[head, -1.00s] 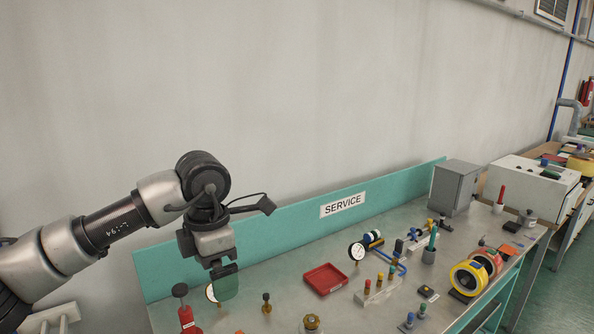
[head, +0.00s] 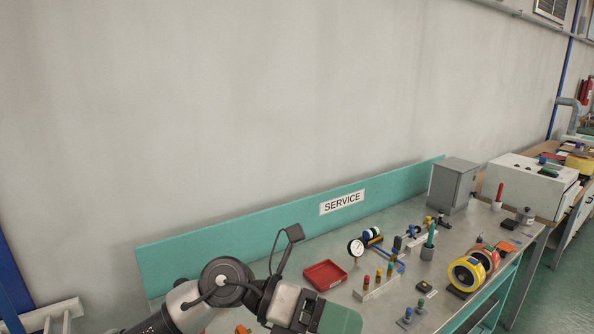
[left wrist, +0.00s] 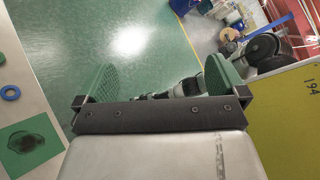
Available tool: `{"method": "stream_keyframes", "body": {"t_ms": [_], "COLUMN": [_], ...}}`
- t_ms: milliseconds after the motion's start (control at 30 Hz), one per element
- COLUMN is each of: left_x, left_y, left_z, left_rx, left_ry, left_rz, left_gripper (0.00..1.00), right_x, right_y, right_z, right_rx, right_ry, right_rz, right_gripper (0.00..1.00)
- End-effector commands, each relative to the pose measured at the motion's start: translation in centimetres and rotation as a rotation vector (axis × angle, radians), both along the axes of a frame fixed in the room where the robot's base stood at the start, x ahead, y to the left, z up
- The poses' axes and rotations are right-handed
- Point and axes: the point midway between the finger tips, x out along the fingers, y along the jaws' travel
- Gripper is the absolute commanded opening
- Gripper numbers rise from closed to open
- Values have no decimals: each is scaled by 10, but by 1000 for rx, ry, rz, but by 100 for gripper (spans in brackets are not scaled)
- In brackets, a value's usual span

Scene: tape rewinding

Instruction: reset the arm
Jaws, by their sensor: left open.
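My left gripper (head: 338,318) shows at the bottom of the head view, with a green fingertip reaching the lower edge. In the left wrist view it is open and empty (left wrist: 157,78), its two green fingers wide apart over the green floor. The left arm comes in low from the bottom left of the head view and hides part of the bench's near left area.
The metal service bench (head: 405,212) holds a red tray (head: 325,275), a pressure gauge (head: 356,249), a yellow tape roll (head: 467,273) and a grey box (head: 455,186). A teal back panel (head: 230,228) stands along the wall. Green floor (head: 570,290) is clear at right.

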Motion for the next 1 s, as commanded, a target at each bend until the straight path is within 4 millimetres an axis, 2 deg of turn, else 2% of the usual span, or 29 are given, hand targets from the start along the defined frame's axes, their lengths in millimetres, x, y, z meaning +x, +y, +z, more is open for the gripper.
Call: {"method": "stream_keyframes", "body": {"t_ms": [33,100,200,267,367,467,567,600,667,700,800,900,933,1000], "left_x": [-7,-6,8,20,42,55,53,45,29,15,-23,-60,-71,-94], "left_y": [-7,-6,12,31,70,114,157,173,194,206,227,241,243,249], "left_z": [10,29,45,45,28,-11,-67,-93,-130,-153,-199,-230,-237,-251], "left_rx": [-160,-365,-628,-766,-959,-1103,-1189,-1206,-1211,-1203,-1152,-1082,1056,937], "left_ry": [107,253,484,631,888,1150,1418,1524,1675,1766,1955,2092,-2125,-2061], "left_rz": [48,144,312,432,655,909,1189,1306,1479,1590,1828,2012,-2056,-2027], "left_gripper": [100,100,100,100,100,100,100,100,100,100,100,100,100,100], "right_x": [0,0,1,1,2,2,3,3,4,4,5,5,5,5], "right_y": [0,0,0,0,0,0,0,0,0,0,0,1,1,1], "right_z": [0,0,0,0,0,0,0,0,0,0,0,0,0,0], "right_rx": [0,0,0,0,0,0,0,0,0,0,0,1,1,1], "right_ry": [1,0,-1,-1,-1,-2,-3,-4,-5,-5,-6,-6,-6,-6], "right_rz": [0,0,0,0,0,0,0,0,0,0,0,0,0,0], "right_gripper": [45,45,45,45,45,45,45,45,45,45,45,45,45,45]}}
